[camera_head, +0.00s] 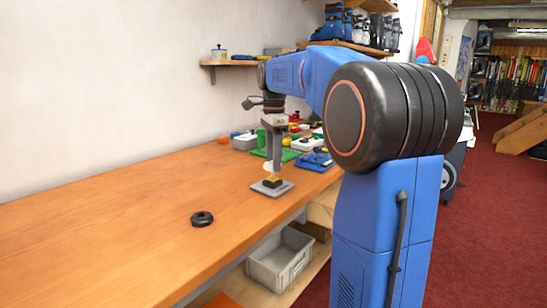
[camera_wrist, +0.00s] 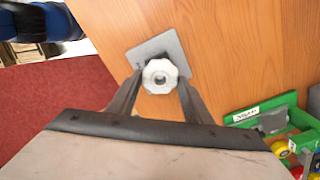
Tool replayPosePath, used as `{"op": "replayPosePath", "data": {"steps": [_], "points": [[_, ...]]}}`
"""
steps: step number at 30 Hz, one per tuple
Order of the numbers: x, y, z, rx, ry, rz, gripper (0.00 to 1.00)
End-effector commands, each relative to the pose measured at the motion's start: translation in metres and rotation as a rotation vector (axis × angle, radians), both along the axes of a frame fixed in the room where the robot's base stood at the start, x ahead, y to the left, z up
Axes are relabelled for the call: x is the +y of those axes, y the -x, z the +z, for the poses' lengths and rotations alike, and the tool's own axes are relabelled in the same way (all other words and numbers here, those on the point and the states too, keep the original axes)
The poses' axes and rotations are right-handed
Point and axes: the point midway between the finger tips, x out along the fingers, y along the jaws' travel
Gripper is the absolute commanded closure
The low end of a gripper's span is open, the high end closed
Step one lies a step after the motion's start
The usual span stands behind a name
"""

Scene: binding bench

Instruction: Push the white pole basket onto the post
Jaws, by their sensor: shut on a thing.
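My gripper (camera_head: 273,165) points down over the bench and is shut on the white pole basket (camera_wrist: 160,76), a small faceted white ring with a dark-centred hole. The basket also shows in the head view (camera_head: 267,167), partly covered by the fingers. Directly below it is the post's square grey plate (camera_head: 284,190), with a black and yellow part (camera_head: 272,181) on it. In the wrist view the plate (camera_wrist: 172,45) lies behind the basket, and the basket hides most of the post. I cannot tell whether the basket touches the post or sits around its top.
A black ring (camera_head: 202,218) lies on the bench (camera_head: 130,225) to the left front. A green holder (camera_wrist: 262,118) and several coloured parts stand farther back. A grey bin (camera_head: 280,262) sits below the bench. The bench's left part is clear.

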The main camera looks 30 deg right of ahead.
Motion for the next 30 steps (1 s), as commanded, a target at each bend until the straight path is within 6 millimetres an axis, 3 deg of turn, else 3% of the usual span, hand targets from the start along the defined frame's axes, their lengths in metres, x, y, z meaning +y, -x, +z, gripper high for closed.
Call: {"op": "replayPosePath", "data": {"steps": [30], "points": [[0.0,0.0,-0.021,0.001,0.0,0.0,0.76]]}}
